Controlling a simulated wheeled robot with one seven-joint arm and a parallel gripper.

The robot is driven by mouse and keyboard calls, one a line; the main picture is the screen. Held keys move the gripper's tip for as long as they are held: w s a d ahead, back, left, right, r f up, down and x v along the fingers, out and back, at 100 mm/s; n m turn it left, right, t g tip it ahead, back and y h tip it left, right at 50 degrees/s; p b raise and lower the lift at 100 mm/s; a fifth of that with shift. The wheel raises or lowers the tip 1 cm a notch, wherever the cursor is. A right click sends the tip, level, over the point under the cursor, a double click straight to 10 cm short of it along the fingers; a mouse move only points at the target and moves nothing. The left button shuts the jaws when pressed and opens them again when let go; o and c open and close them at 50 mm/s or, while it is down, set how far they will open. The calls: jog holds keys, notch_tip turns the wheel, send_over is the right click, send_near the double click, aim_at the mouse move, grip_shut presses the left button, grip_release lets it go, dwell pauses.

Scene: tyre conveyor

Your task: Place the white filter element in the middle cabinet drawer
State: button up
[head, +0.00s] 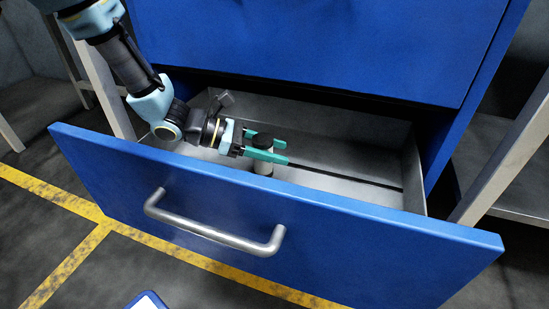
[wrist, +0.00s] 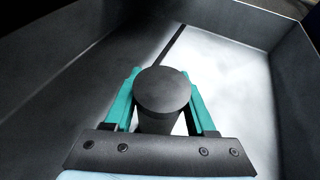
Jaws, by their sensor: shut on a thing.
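An open drawer (head: 330,240) with a blue front and a grey metal inside fills the middle of the head view. My gripper (head: 278,152) reaches into it over the front edge, with its teal fingers shut on an upright cylinder, the filter element (head: 263,168).
A blue cabinet panel (head: 320,40) is above the open drawer. A metal bar handle (head: 215,232) sticks out from the drawer front. The drawer floor to the right of the element is clear. A small blue object (head: 147,301) shows at the bottom edge. Yellow lines (head: 60,200) mark the floor.

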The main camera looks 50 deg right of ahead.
jog(key=shift+f, duration=0.55)
jog(key=o, duration=1.4)
jog(key=shift+c, duration=0.2)
jog(key=shift+r, duration=0.1)
jog(key=p+v, duration=0.4)
jog(key=v, duration=0.8)
